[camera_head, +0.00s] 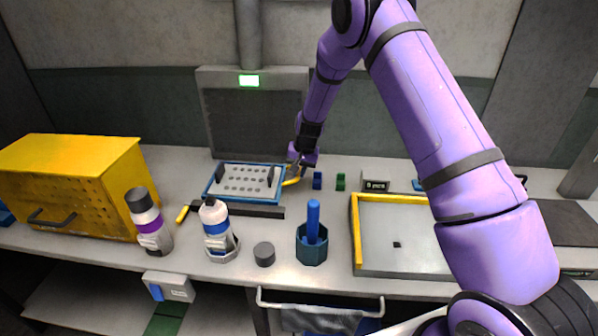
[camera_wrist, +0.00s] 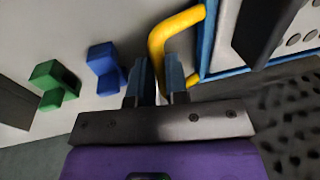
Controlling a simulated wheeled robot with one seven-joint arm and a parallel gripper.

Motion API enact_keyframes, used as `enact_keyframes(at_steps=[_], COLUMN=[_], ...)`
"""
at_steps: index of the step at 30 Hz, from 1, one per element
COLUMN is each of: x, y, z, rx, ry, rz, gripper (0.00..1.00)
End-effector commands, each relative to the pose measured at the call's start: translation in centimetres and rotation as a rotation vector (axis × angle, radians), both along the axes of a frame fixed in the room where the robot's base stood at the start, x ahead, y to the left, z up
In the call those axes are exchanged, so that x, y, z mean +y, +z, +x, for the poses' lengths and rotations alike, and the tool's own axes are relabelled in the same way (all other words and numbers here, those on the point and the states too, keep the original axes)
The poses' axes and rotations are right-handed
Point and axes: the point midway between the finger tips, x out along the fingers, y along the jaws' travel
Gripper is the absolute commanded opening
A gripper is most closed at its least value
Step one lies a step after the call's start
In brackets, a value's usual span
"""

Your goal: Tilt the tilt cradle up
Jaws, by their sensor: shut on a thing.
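The tilt cradle (camera_head: 212,192) is a blue-framed tray holding a pale plate with rows of holes, on the bench in front of the dark grille panel. Its yellow handle (camera_head: 291,182) sticks out on the right side. My gripper (camera_head: 297,170) is at that handle, reaching down from behind and above. In the wrist view the two dark fingers (camera_wrist: 158,80) are shut on the yellow handle (camera_wrist: 156,46), one on each side. The blue edge of the cradle (camera_wrist: 207,45) shows to the right of it there. The cradle looks low and near flat.
A blue block (camera_head: 317,180) and a green block (camera_head: 340,181) stand close to the right of my gripper. A yellow cabinet (camera_head: 75,175), two bottles, and a dark blue cup (camera_head: 311,252) stand left and in front. A yellow-edged tray (camera_head: 395,225) lies to the right.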

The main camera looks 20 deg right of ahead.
Motion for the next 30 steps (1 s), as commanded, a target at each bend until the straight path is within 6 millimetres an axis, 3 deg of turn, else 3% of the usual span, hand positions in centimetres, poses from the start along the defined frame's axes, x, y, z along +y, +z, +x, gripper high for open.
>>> enact_keyframes(at_steps=[30], x=[1.7], y=[5.1], z=[-3.5], rx=[-0.437], ry=[0.004], rz=[-0.177], gripper=[0.0])
